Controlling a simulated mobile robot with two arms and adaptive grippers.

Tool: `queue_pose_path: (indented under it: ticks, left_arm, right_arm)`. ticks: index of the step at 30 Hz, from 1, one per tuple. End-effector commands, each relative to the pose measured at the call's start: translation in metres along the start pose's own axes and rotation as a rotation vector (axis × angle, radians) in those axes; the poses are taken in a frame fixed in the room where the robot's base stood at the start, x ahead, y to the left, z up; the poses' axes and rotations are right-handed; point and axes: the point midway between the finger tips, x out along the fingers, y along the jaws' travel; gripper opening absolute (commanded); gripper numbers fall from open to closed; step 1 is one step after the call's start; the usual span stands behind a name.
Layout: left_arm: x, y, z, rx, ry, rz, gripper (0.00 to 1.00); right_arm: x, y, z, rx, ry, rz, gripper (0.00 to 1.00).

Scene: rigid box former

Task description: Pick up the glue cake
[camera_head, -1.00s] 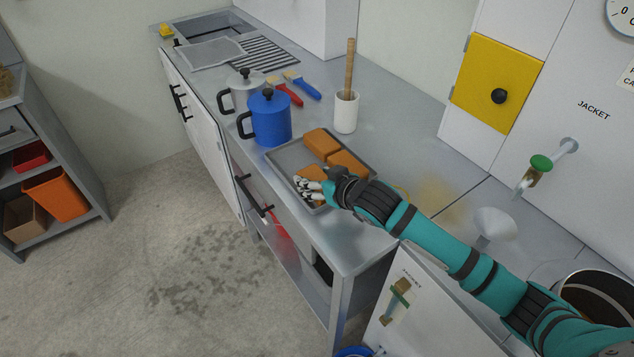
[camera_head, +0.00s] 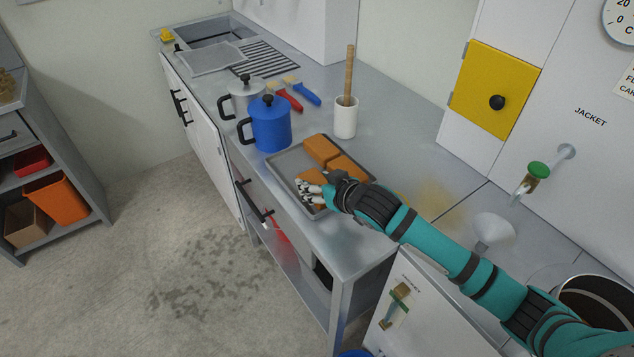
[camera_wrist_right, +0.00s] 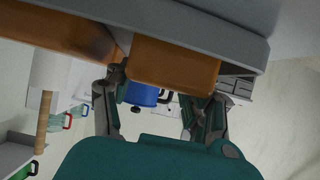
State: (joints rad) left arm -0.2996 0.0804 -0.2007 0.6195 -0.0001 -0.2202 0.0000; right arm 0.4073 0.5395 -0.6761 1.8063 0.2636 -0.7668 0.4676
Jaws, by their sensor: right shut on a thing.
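Three orange-brown glue cakes sit on a grey tray (camera_head: 287,163) on the counter. One cake (camera_head: 322,148) is at the back and one (camera_head: 348,168) at the right. The nearest glue cake (camera_head: 311,177) is partly hidden by my right gripper (camera_head: 311,191). In the right wrist view this cake (camera_wrist_right: 173,68) lies between the two fingers of my right gripper (camera_wrist_right: 160,100), which is shut on it. The cake still appears to be at the tray; whether it touches the tray floor I cannot tell. My left gripper is not in view.
A blue pot (camera_head: 270,125) and a grey pot (camera_head: 244,97) stand left of the tray. A white cup (camera_head: 345,118) with a wooden stick and two brushes (camera_head: 307,91) are behind. A white funnel (camera_head: 494,231) is at the right, near my arm.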

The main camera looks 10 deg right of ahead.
Motion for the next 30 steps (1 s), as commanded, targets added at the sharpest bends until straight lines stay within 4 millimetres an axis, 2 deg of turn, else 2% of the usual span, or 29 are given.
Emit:
queue_pose_path:
  ticks: [1, 8, 19, 24, 30]
  left_arm:
    - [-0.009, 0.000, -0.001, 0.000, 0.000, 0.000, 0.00]
    - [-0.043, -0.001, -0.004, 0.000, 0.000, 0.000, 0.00]
    - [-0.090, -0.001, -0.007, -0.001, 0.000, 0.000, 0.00]
    - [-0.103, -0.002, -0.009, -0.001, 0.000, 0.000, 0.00]
    - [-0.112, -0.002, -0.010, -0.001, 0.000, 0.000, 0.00]
  right_arm:
    - [-0.004, 0.000, -0.009, 0.000, 0.003, 0.000, 0.12]
    - [-0.018, 0.000, -0.033, 0.002, 0.003, 0.000, 0.12]
    - [-0.091, -0.023, 0.003, 0.002, -0.004, -0.002, 0.12]
    - [-0.120, -0.032, 0.017, 0.003, -0.002, -0.002, 0.12]
    - [-0.143, -0.039, 0.028, 0.003, 0.001, -0.001, 0.12]
